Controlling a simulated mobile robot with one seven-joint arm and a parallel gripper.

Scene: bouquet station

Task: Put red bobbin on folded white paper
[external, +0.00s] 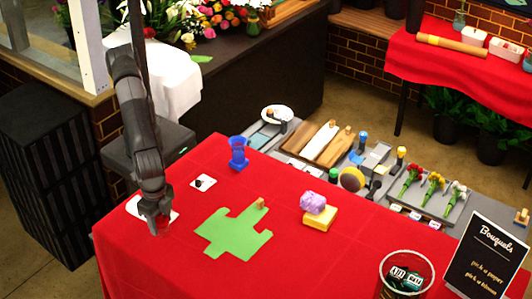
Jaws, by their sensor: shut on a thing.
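My gripper (156,226) is low over the left part of the red-covered table, pointing down. It is shut on what seems to be the red bobbin, which is mostly hidden and hard to tell from the red cloth. A flat white sheet (133,207), which looks like the folded white paper, lies under and behind my gripper, partly covered by it. I cannot tell whether the bobbin touches the sheet.
A green cut-out mat (232,236) lies right of my gripper. A clear container (405,256) is at front right.

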